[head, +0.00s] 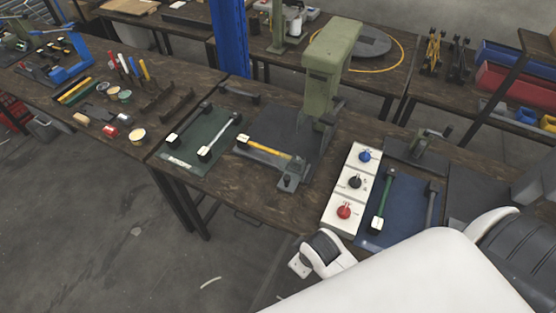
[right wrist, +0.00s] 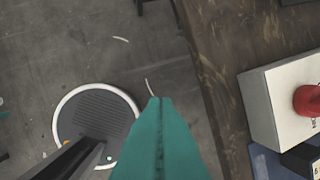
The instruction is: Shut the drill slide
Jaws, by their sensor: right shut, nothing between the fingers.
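Several bar-shaped slides with end blocks lie on the bench in the head view; I cannot tell which is the drill slide. A yellow bar (head: 272,147) lies by the foot of the green press (head: 328,70), with a white block at its left end. A pale bar (head: 219,138) and a dark bar (head: 190,125) lie on a green mat to its left. A green bar (head: 384,202) and a grey bar (head: 431,205) lie on a blue mat at right. My right gripper (right wrist: 158,102) is shut and empty, over the floor beside the bench edge. My left gripper is not in view.
A white panel (head: 351,190) with blue, black and red knobs stands left of the blue mat; its red knob (right wrist: 308,100) shows in the right wrist view. Loose tools and tape rolls crowd the left bench. The floor in front of the bench is open.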

